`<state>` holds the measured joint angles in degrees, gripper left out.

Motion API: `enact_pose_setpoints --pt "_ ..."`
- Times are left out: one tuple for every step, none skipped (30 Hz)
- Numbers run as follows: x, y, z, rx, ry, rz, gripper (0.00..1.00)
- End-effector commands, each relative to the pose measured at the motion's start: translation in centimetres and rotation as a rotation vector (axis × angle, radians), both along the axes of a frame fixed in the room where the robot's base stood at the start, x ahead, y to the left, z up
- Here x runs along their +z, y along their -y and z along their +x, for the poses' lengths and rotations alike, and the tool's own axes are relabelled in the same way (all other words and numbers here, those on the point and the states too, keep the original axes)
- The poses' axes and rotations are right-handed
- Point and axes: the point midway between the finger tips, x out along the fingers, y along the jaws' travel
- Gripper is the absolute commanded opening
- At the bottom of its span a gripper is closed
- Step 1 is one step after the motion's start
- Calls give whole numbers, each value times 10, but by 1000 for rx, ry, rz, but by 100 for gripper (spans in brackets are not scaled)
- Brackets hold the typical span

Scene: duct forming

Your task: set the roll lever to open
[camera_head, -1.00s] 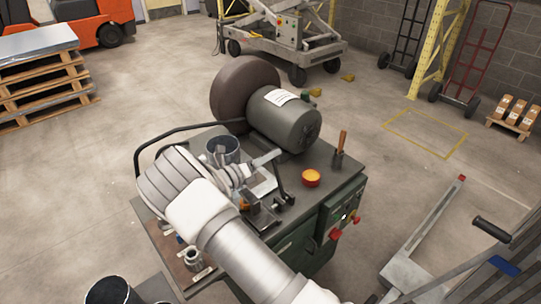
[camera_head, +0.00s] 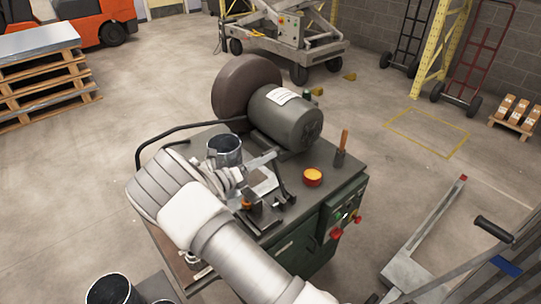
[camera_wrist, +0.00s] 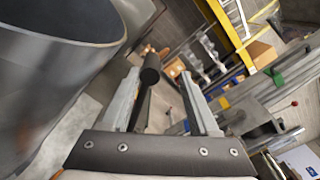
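The roll lever, as I take it, is a black bar with a round dark knob (camera_wrist: 150,74) in the wrist view. In the head view a black lever (camera_head: 278,176) stands on the green workbench in front of the grey motor. My gripper (camera_wrist: 158,78) is open, with its two light grey fingers apart. The lever shows between the fingers, closer to the left one. I see no clear grip, and cannot tell whether either finger touches it. In the head view my arm hides much of the gripper and the machine around it.
A grey metal cylinder (camera_wrist: 50,75) fills the left of the wrist view, close to the left finger. In the head view an open can (camera_head: 224,148) stands beside my wrist. The motor (camera_head: 285,118), a red-orange dish (camera_head: 312,177) and a wooden-handled tool (camera_head: 342,148) are also on the bench.

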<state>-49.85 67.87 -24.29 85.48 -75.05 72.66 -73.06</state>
Motion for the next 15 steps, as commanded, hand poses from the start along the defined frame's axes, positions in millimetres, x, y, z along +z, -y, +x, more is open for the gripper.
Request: enact_pose_setpoints --pt "-1 -12 -7 4 -1 3 59" --pt "-1 -19 -12 6 -1 3 59" --pt "0 -26 -18 5 0 2 59" --pt "-1 -33 -22 6 0 3 59" --pt "-1 -39 -26 5 0 2 59" --pt "-1 -47 -32 6 -1 2 59" --pt "-1 -53 -37 7 -2 3 59" --pt "-1 -59 -41 6 -1 3 59" --pt "-1 -67 -47 6 -1 3 59" --pt "-1 -72 -51 6 -1 3 59" --pt "-1 -78 -55 6 -1 3 59" --pt "-1 -84 -60 5 -1 3 59" --pt "-1 -89 -63 4 -1 3 59" --pt "-1 -93 -66 6 -1 3 59" --pt "-1 -98 -70 4 -2 2 59"
